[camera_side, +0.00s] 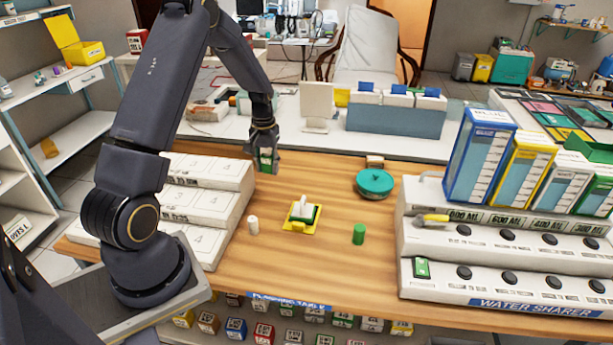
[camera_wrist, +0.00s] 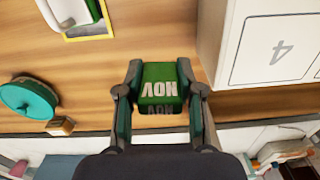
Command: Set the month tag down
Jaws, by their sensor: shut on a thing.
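The month tag is a green block marked NOV (camera_wrist: 160,88), upside down in the wrist view. My gripper (camera_wrist: 159,72) is shut on it, one finger on each side. In the side view the tag (camera_side: 266,157) shows as a small green patch between the fingers of my gripper (camera_side: 266,164). It is at the back left of the wooden table (camera_side: 300,260), right of the white numbered boxes (camera_side: 222,172). I cannot tell whether the tag touches the table.
A teal round container (camera_side: 375,183) and small brown block (camera_side: 375,161) stand behind. A white dispenser unit (camera_side: 510,245) fills the right.

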